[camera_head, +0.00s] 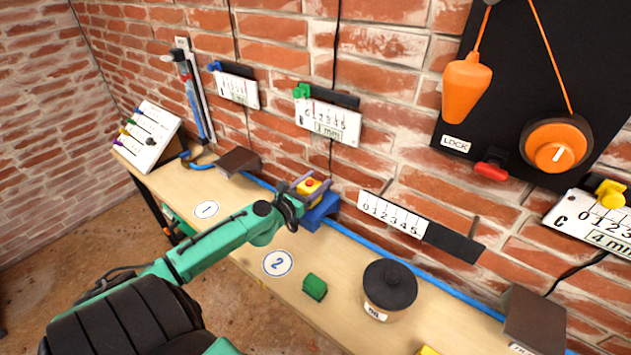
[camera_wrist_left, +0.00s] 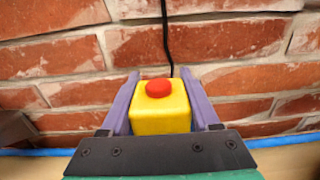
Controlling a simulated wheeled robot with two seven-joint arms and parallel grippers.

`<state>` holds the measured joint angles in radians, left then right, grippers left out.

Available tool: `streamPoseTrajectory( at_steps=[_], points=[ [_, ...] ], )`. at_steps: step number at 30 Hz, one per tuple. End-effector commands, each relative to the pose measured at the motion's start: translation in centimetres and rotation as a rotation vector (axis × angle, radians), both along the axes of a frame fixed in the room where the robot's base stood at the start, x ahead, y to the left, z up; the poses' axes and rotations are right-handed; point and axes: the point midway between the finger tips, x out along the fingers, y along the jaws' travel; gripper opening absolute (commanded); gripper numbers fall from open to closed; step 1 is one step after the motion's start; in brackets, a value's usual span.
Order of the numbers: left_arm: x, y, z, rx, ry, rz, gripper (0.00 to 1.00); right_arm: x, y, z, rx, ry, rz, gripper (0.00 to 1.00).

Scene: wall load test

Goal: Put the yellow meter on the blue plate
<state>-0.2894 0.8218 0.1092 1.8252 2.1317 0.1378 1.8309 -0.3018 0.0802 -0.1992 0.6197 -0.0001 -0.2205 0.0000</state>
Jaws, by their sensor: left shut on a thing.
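The yellow meter (camera_head: 307,188), a small yellow block with a red button on top, is held between the purple fingers of my left gripper (camera_head: 308,183). In the left wrist view the yellow meter (camera_wrist_left: 160,113) sits upright between both fingers of the left gripper (camera_wrist_left: 163,100). A blue block-like piece (camera_head: 321,210), which looks like the blue plate, is at the back of the bench just under the meter. I cannot tell whether the meter touches it. The wrist view does not show it clearly. My right gripper is not in view.
A green block (camera_head: 314,287) and a dark-lidded pot (camera_head: 389,287) stand on the wooden bench (camera_head: 245,245). A blue strip (camera_head: 375,252) runs along the brick wall. Gauge boards (camera_head: 330,120) hang above. An orange weight (camera_head: 466,85) hangs at right.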

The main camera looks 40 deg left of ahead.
Motion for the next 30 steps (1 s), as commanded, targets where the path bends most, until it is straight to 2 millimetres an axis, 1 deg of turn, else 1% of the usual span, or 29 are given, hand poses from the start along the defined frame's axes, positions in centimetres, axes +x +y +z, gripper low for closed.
streamPoseTrajectory(
  at_steps=[1, 2, 3, 13, 17, 20, 26, 29, 30],
  points=[
    [0.0, 0.0, 0.1, 0.001, -0.002, 0.0, 0.7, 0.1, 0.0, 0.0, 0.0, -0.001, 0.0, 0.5],
    [0.0, 0.0, 0.1, 0.001, -0.002, 0.0, 0.81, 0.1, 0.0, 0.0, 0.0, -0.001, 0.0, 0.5],
    [0.0, 0.0, 0.1, 0.001, -0.002, 0.0, 0.97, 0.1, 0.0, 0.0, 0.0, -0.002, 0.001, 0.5],
    [-0.1, 0.0, -0.1, -0.001, 0.002, 0.0, 0.97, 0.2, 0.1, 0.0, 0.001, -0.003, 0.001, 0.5],
    [-1.1, -0.1, -0.3, -0.003, 0.003, -0.001, 0.97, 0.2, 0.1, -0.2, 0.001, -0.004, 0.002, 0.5],
    [-2.6, -0.1, -0.4, -0.002, 0.004, -0.001, 0.97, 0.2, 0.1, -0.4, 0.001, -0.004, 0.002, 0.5],
    [-6.7, -0.2, -0.5, -0.004, 0.003, 0.001, 0.97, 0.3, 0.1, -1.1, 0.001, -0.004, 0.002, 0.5],
    [-9.2, -0.1, -0.5, -0.001, 0.004, 0.004, 0.97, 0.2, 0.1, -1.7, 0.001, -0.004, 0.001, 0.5],
    [-10.3, -0.2, -0.7, -0.006, 0.002, 0.004, 0.97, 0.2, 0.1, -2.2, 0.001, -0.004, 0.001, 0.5]
  ],
)
